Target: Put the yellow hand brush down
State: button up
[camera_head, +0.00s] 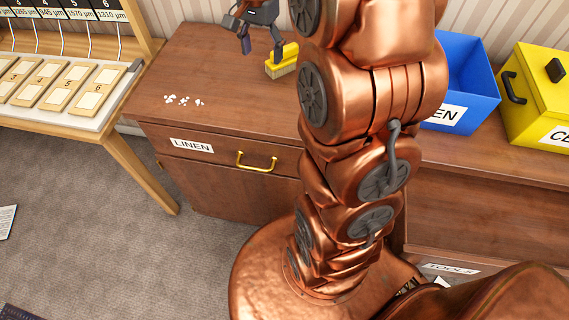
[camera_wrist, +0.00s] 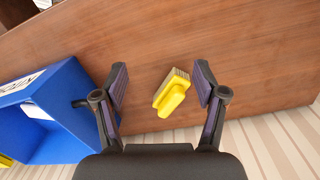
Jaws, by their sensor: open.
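The yellow hand brush (camera_head: 283,60) rests on the brown cabinet top (camera_head: 215,75), towards the back, with its pale bristles facing down. In the wrist view the brush (camera_wrist: 172,92) shows between my two spread fingers, with a gap on each side. My gripper (camera_head: 262,48) is open and empty above the cabinet top, beside the brush in the head view. Its fingers (camera_wrist: 161,82) are wide apart in the wrist view and do not appear to touch the brush. The exact height of my fingertips over the top is hard to tell.
White scraps (camera_head: 183,100) lie on the cabinet top left of the brush. A blue bin (camera_head: 468,80) and a yellow box (camera_head: 540,95) stand to the right, beyond my arm. A wooden rack with numbered panels (camera_head: 60,92) stands left. Bare cabinet top surrounds the brush.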

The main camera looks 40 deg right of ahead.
jog(key=s+a+f+n, duration=0.1)
jog(key=s+a+n, duration=0.3)
jog(key=s, duration=0.4)
jog(key=s+a+f+n, duration=0.2)
jog(key=s+a+n, duration=0.2)
jog(key=s, duration=0.5)
jog(key=s+a+f+n+g, duration=0.1)
jog(key=s+a+n, duration=0.3)
jog(key=s, duration=0.5)
jog(key=shift+s+a+f+n, duration=0.2)
jog(key=shift+a+f+n, duration=0.15)
jog(key=shift+a, duration=0.45)
